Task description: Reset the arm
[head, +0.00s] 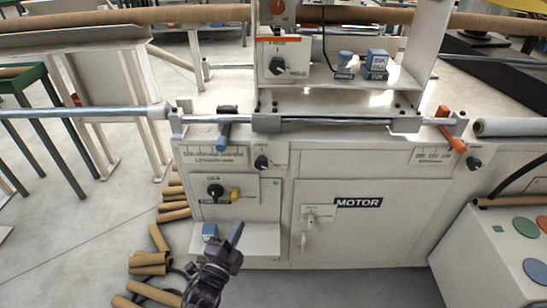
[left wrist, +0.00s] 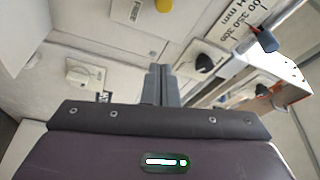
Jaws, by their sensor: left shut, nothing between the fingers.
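My left gripper (head: 236,234) reaches up from the bottom of the head view, in front of the winder's white cabinet (head: 360,245). Its two dark fingers are together with nothing between them. They also show closed in the left wrist view (left wrist: 160,84), pointing toward the cabinet front. My right gripper is not in view.
A black knob (head: 215,191) and a yellow switch (head: 235,195) are above the shelf. A blue lever (head: 224,133) and an orange lever (head: 451,130) hang from the winder's front. Cardboard tubes (head: 150,262) lie on the floor at left. A box with coloured buttons (head: 523,228) stands at right.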

